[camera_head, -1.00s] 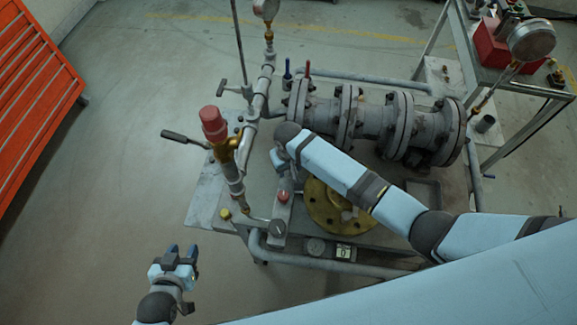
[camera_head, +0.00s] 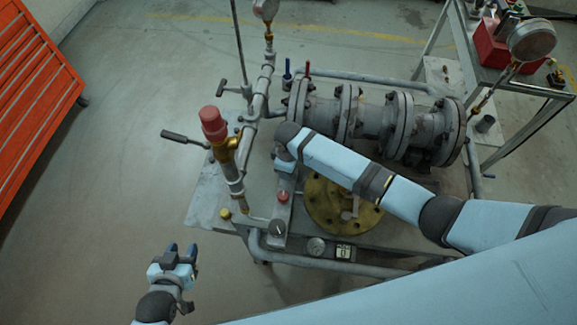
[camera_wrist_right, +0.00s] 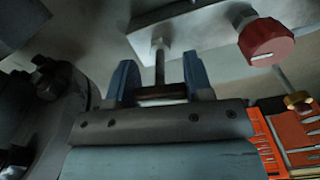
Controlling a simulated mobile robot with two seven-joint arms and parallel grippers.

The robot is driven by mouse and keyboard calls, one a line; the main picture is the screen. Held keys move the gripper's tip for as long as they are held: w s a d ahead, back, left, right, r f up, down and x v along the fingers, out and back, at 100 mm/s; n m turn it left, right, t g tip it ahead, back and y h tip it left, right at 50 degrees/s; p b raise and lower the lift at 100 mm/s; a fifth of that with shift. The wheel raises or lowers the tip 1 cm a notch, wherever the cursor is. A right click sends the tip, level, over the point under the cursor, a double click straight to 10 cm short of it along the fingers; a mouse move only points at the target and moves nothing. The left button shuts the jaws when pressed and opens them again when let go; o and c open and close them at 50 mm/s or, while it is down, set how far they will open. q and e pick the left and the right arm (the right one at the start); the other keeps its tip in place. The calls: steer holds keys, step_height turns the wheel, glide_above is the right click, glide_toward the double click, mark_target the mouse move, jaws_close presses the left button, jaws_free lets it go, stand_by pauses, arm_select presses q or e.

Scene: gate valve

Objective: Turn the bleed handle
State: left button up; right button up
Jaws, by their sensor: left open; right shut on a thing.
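A small T-shaped handle, which looks like the bleed handle, shows in the right wrist view as a thin stem (camera_wrist_right: 159,65) with a dark crossbar. My right gripper (camera_wrist_right: 158,82) is shut on it, one blue finger on each side. In the head view that grip is hidden under my right wrist, above the grey block with the red knob (camera_head: 283,197). This red knob also shows in the right wrist view (camera_wrist_right: 265,42), beside the handle. My left gripper (camera_head: 181,255) is open and empty, in front and left of the bench.
A flanged pipe (camera_head: 375,125) runs behind my right arm. A brass flange (camera_head: 325,208) lies beneath my forearm. The floor around my left gripper is clear.

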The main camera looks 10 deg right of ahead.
arm_select(q)
steer(key=shift+f, duration=0.1)
arm_select(e)
steer(key=shift+r+n, duration=0.1)
steer(key=shift+n, duration=0.3)
steer(key=o, duration=0.9)
arm_select(q)
steer(key=shift+s+f+b, duration=0.25)
steer(key=shift+f+b, duration=0.15)
steer(key=shift+b, duration=0.4)
arm_select(e)
step_height(320, 180, up, 14)
steer(key=shift+f, duration=0.1)
arm_select(q)
steer(key=shift+w+r+m, duration=0.1)
steer(key=shift+w+m, duration=0.1)
steer(key=shift+m, duration=0.1)
steer(key=shift+w+r, duration=0.1)
steer(key=shift+w, duration=0.15)
steer(key=shift+s, duration=0.1)
arm_select(e)
steer(key=shift+f, duration=0.1)
